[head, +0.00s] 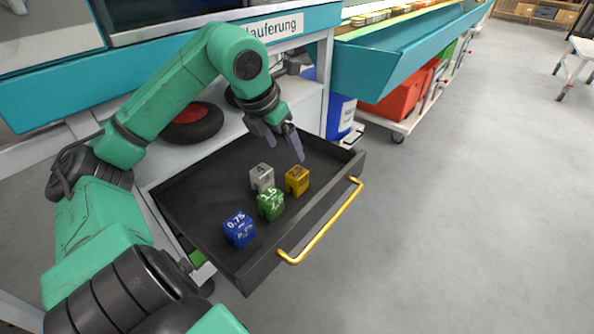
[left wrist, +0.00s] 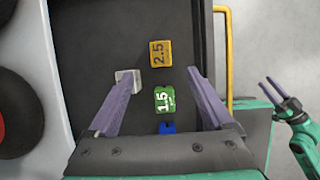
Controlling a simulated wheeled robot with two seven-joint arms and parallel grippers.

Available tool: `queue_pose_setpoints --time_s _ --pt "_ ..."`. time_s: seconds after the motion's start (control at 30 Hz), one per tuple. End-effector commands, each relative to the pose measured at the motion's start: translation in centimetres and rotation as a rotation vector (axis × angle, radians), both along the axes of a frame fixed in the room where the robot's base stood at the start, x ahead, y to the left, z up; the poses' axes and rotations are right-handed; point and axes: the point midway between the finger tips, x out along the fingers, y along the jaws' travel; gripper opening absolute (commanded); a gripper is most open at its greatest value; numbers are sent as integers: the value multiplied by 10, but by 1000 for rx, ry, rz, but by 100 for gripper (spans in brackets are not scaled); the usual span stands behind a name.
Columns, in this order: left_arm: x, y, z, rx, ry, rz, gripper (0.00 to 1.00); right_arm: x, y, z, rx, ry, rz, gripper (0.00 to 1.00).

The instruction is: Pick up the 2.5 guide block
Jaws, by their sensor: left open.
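The 2.5 guide block is yellow (head: 297,180) and sits in the open drawer, at the right of the block group, near the drawer's front. In the left wrist view it (left wrist: 160,53) lies just beyond my fingertips, between their lines. My left gripper (head: 286,152) is open and empty above the drawer, over the yellow block's far side. It also shows in the left wrist view (left wrist: 163,72). My right gripper (left wrist: 281,94) shows only in the left wrist view, outside the drawer, with its fingers apart and nothing between them.
A grey block 4 (head: 262,177), a green block 1.5 (head: 271,203) and a blue block 0.75 (head: 239,230) stand close by in the dark drawer (head: 190,190). The drawer has a yellow handle (head: 325,225). The drawer floor behind the blocks is clear.

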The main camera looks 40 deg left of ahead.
Motion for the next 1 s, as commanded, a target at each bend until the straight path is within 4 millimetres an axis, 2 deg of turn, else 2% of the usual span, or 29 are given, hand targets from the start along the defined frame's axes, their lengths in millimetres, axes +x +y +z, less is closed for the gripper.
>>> queue_pose_setpoints --time_s 0.03,0.1,0.33,0.43,0.63,0.87,1.0 --pt "5 0 -17 -1 4 1 85 0 0 -6 3 -3 -3 50" --pt "11 0 -33 0 4 1 85 0 0 -7 6 -8 -5 50" --pt "24 0 -63 0 2 1 85 1 0 -10 9 -13 -8 50" --pt "30 0 -83 -1 3 2 85 1 0 -14 11 -16 -9 50" --pt "38 0 -100 4 4 1 85 1 1 -9 11 -14 -9 50" --pt "39 -1 -101 -1 0 1 85 1 1 -9 9 -14 -8 50" --pt "39 -1 -101 -1 0 1 31 1 1 -9 9 -14 -8 50"
